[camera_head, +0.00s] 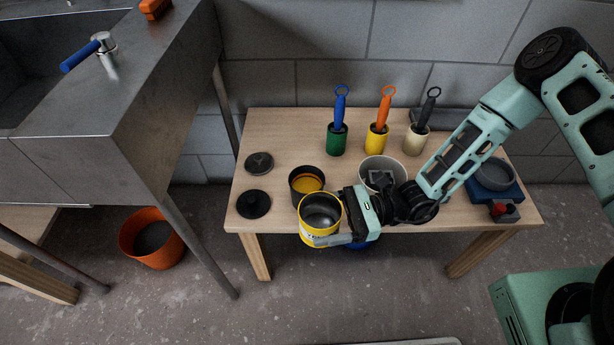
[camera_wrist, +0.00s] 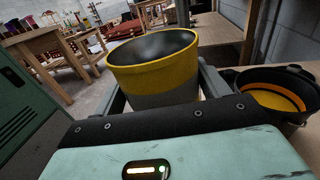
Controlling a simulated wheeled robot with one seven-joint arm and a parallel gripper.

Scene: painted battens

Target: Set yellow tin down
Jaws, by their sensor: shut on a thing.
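The yellow tin (camera_head: 307,232) is an open, upright can with a yellow band and a grey inside. My gripper (camera_head: 326,222) is shut on it near the front edge of the wooden table (camera_head: 290,128). In the wrist view the yellow tin (camera_wrist: 158,75) sits between the two fingers, slightly tilted in the picture, with a grey lower part. Its underside is hidden, and I cannot tell whether it touches the table. A dark pot with yellow paint inside (camera_head: 306,180) stands just behind it; it also shows at the right in the wrist view (camera_wrist: 277,98).
Two dark lids (camera_head: 254,204) (camera_head: 259,163) lie at the table's left. Green, yellow and cream brush holders (camera_head: 337,140) (camera_head: 376,139) (camera_head: 416,139) stand at the back. A white bucket (camera_head: 383,165) is behind my gripper. A blue device (camera_head: 492,190) is at the right.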

